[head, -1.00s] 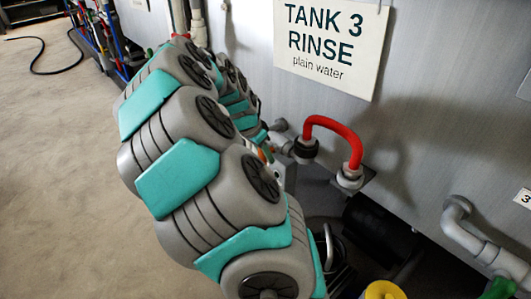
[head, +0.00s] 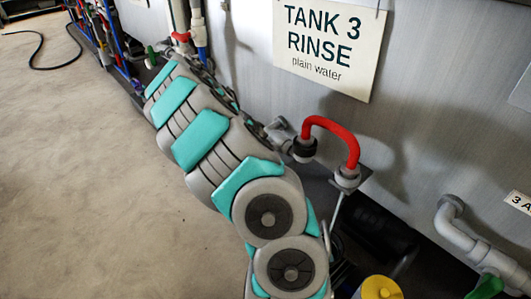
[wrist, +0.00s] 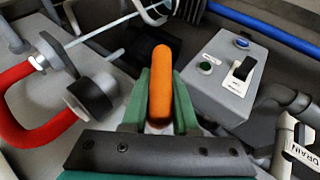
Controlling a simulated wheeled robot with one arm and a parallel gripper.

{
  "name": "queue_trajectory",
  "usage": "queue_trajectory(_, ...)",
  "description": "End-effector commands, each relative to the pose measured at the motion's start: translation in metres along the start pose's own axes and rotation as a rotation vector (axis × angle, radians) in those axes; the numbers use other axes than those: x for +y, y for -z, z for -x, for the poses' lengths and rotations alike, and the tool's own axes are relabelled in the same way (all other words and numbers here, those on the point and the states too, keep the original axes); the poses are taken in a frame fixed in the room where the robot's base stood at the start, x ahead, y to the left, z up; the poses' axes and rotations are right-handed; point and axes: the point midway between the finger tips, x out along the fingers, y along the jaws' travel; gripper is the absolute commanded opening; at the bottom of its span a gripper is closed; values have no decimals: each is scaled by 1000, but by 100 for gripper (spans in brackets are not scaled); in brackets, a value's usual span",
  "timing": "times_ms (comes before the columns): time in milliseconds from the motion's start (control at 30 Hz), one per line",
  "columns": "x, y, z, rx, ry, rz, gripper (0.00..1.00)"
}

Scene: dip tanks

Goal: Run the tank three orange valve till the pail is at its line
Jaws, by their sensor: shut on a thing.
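In the wrist view the orange valve handle (wrist: 161,80) stands between the two green fingers of my gripper (wrist: 160,100), which is shut on it. In the head view my arm hides both. The red hose spout (head: 335,128) curves out at tank 3, below the "TANK 3 RINSE" sign (head: 327,45). A thin pale stream (head: 338,212) runs down from its end; it also shows in the wrist view (wrist: 98,31). A pale vessel, apparently the pail (wrist: 95,14), shows only in part at the wrist view's top edge. Its line and water level cannot be seen.
A grey control box (wrist: 220,75) with a black switch and green and blue buttons stands right of the handle. A pipe labelled "DRAIN" (wrist: 298,150) is at the lower right. In the head view a yellow cap (head: 381,288) and a green handle (head: 485,287) sit low right.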

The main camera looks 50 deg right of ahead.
Motion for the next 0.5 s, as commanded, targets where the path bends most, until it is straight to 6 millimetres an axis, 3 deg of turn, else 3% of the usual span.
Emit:
queue_trajectory(433, 0, 0, -1, -3, -12, 5, 0)
queue_trajectory(467, 0, 0, -1, -2, -12, 5, 30)
queue_trajectory(500, 0, 0, -1, -2, -12, 4, 34)
